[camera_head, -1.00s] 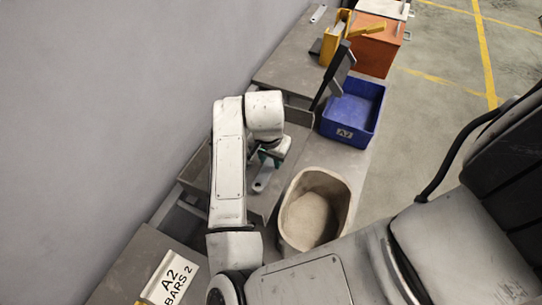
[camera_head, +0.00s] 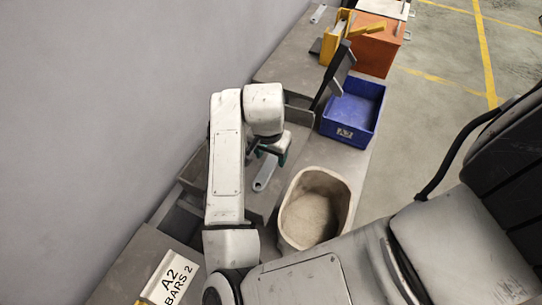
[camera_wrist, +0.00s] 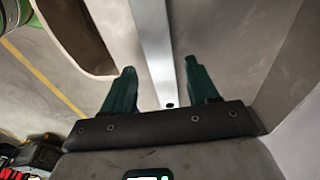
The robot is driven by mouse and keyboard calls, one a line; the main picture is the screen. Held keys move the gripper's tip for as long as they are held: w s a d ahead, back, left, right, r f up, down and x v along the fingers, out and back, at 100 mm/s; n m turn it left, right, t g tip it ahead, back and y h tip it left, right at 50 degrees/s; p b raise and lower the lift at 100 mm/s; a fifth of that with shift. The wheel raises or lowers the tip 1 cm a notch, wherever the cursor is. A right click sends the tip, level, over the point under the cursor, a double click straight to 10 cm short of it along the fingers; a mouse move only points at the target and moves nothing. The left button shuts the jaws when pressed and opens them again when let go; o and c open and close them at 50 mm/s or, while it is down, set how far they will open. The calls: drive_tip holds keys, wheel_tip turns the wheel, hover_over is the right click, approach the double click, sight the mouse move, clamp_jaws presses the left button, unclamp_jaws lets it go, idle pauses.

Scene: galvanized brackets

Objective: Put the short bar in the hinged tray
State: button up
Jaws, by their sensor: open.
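A flat grey metal bar (camera_head: 265,172) with a hole near its end lies on a grey surface with low walls, left of the beige tub. My gripper (camera_head: 271,152) is open above its far part. In the wrist view, the bar (camera_wrist: 154,45) runs between the two green fingers of my gripper (camera_wrist: 160,75), apart from both. A blue bin (camera_head: 351,113) labelled A2 stands beyond, to the right. A dark raised flap (camera_head: 340,68) stands at its far left; I cannot tell whether it is hinged to the bin.
The beige tub (camera_head: 289,226) stands close to the right of the bar. A yellow holder (camera_head: 330,42) and an orange box (camera_head: 372,50) are at the back. Another bar (camera_head: 318,13) lies on the far table. A grey wall bounds the left; open floor lies right.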

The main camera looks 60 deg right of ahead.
sight(269, 165)
wheel_tip(269, 165, up, 10)
drive_tip(key=a, duration=0.1)
idle(0.4)
